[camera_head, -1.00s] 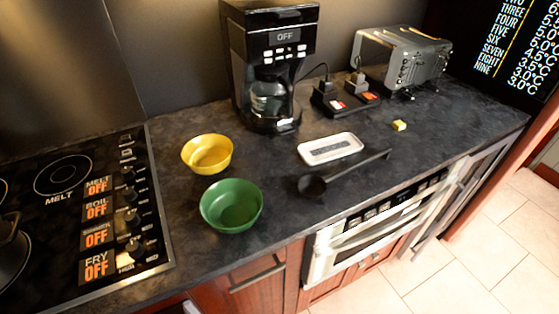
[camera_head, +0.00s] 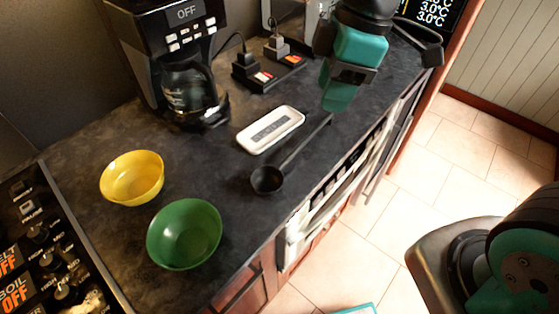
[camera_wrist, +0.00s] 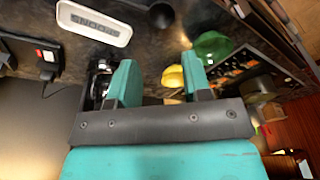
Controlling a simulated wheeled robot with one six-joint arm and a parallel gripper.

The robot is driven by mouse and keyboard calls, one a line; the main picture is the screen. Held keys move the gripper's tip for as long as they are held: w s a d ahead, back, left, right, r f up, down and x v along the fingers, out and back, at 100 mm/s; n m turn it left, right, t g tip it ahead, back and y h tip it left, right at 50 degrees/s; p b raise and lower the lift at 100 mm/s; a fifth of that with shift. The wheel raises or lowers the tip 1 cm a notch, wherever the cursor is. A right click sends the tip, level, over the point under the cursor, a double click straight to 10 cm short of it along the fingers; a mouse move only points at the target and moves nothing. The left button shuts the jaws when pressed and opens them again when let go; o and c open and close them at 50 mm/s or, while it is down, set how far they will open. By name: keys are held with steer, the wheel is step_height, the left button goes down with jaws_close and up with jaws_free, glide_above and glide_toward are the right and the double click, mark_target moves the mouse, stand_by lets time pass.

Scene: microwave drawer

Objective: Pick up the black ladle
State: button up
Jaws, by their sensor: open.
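The black ladle lies on the dark counter in the head view, its round bowl (camera_head: 267,179) at the lower left and its thin handle (camera_head: 306,143) running up to the right beside a white tray. My gripper (camera_head: 336,100) is teal, open and empty, above the counter near the far end of the handle. Part of the handle end is close to or behind it. In the wrist view my open fingers (camera_wrist: 160,78) have nothing between them. A dark round shape (camera_wrist: 161,15) near the top edge there looks like the ladle's bowl.
The white tray (camera_head: 271,129) lies behind the ladle. A green bowl (camera_head: 184,234) and a yellow bowl (camera_head: 132,178) stand to its left. A coffee maker (camera_head: 172,60) stands at the back, beside black plugs and sockets (camera_head: 268,72). The counter's front edge is close to the ladle.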

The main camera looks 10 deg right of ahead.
steer(key=w+d+f+n+h, duration=0.1)
steer(key=w+f+n, duration=0.2)
steer(key=w+n, duration=0.25)
steer(key=w+f+n+h, duration=0.1)
steer(key=w+f+n, duration=0.35)
steer(key=w, duration=0.25)
steer(key=p, duration=0.2)
glide_above(308, 136)
steer(key=shift+n, duration=0.4)
steer(key=f, duration=1)
steer(key=shift+s+a+f, duration=0.15)
steer(key=shift+s+a, duration=0.05)
steer(key=shift+a, duration=0.05)
steer(key=shift+w+d+f+p, duration=0.15)
steer(key=shift+f+p, duration=0.6)
steer(key=shift+f, duration=0.85)
steer(key=shift+d+f+p, duration=0.1)
steer(key=shift+f+p, duration=0.6)
steer(key=shift+f, duration=0.85)
jaws_close()
